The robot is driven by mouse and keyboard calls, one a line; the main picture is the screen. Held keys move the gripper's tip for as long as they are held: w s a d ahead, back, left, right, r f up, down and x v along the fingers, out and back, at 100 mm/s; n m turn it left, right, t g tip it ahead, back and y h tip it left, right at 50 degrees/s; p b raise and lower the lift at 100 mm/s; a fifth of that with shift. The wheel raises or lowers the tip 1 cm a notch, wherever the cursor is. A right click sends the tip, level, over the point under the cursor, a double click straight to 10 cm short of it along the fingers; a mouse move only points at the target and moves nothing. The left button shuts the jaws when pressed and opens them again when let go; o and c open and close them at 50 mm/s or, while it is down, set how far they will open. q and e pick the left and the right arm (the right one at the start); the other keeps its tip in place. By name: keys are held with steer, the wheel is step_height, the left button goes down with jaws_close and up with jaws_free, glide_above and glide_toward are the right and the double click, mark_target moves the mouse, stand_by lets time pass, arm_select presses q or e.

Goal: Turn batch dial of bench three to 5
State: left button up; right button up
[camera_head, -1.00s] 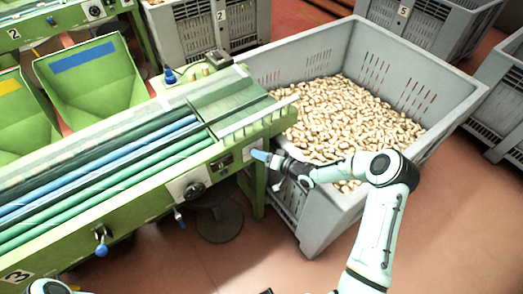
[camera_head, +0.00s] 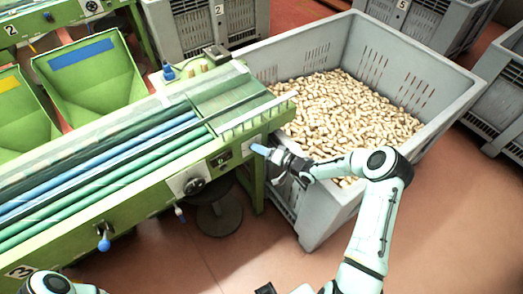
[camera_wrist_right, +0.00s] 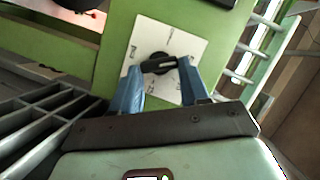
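Bench three is the green bench (camera_head: 130,222) with the "3" label at its lower left. A black dial knob (camera_wrist_right: 159,64) sits on a white marked plate (camera_wrist_right: 189,45) in the right wrist view. The same white plate (camera_head: 250,141) shows small at the bench's right end in the head view, partly behind my gripper. My right gripper (camera_head: 259,150) is at this plate. In the wrist view its blue fingers (camera_wrist_right: 163,68) are apart, one on each side of the knob; I cannot tell whether they touch it. The dial's setting is too small to read. My left gripper is out of view.
Another black dial (camera_head: 194,185) and a small dark display (camera_head: 222,160) are on the bench front, left of my gripper. A blue-tipped lever (camera_head: 103,240) hangs further left. A large grey crate of corks (camera_head: 318,215) stands close beside the bench.

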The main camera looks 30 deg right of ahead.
steer(key=o, duration=0.4)
steer(key=shift+s, duration=0.1)
steer(key=v, duration=1.3)
steer(key=shift+d+b, duration=0.1)
steer(key=shift+b, duration=0.3)
